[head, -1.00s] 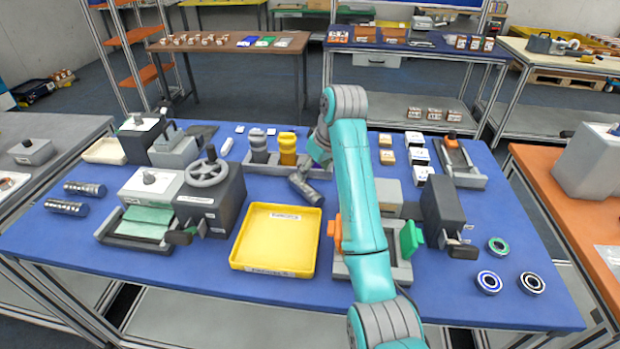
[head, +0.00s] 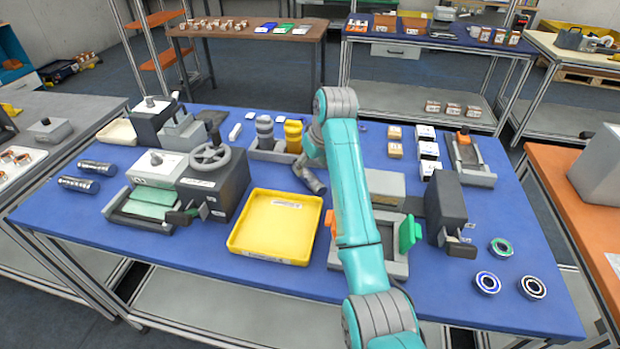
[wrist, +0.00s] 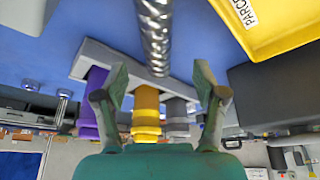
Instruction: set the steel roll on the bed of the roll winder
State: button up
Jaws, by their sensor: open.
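My gripper (wrist: 160,80) is open in the wrist view, its two fingers spread apart. A shiny, ridged steel roll (wrist: 154,32) lies ahead of it, lined up with the gap, with clear room on both sides. Two more steel rolls (head: 79,184) lie at the far left. A machine with a handwheel (head: 210,156) and a green-covered bed (head: 148,205) stands left of the tray. I cannot tell for certain whether it is the roll winder.
The yellow tray (head: 240,240) sits at the table's centre. Several bearing rings lie front right.

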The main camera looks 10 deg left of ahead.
aim_at(310, 174)
jog(key=shift+d+x, duration=0.2)
jog(key=shift+x, duration=1.15)
jog(key=shift+d+x, duration=0.25)
jog(key=shift+x, duration=1.15)
jog(key=shift+s+f, duration=0.15)
grip_shut()
